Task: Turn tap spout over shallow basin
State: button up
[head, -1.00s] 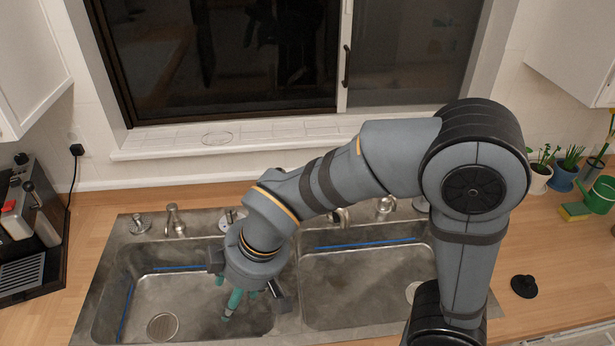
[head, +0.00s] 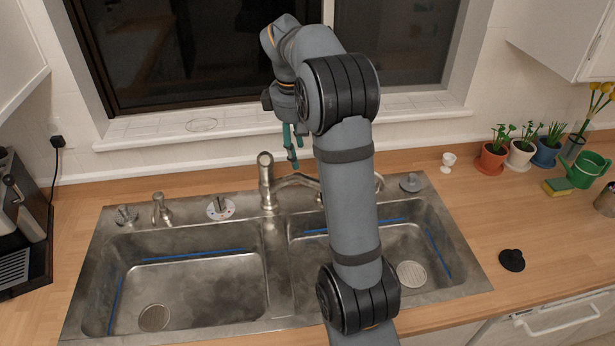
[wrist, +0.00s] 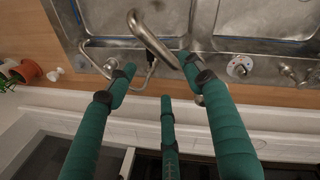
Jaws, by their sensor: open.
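The metal tap (head: 265,180) stands on the sink's back ledge near the divider. A pipe reaches right from it towards the right basin (head: 405,238), partly hidden by my arm. In the wrist view a thick bent tap pipe (wrist: 153,40) passes close to my fingers. The left basin (head: 200,285) is empty. I cannot tell which basin is shallower. My gripper (head: 293,150) has green fingers pointing down, behind and slightly right of the tap. In the wrist view my gripper (wrist: 158,80) is open with nothing held. One fingertip overlaps the pipe; contact cannot be told.
The window sill (head: 210,127) and wall are close behind my gripper. Smaller fittings (head: 160,208) stand on the ledge to the left. Potted plants (head: 492,158), a green watering can (head: 583,170) and a black stopper (head: 511,260) are on the right counter. A coffee machine (head: 20,215) stands left.

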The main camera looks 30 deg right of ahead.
jog(key=f, duration=0.3)
jog(key=d+f, duration=0.1)
jog(key=f, duration=0.2)
jog(key=d+f, duration=0.1)
jog(key=f, duration=0.3)
jog(key=shift+w, duration=0.4)
jog(key=shift+c, duration=1.2)
grip_shut()
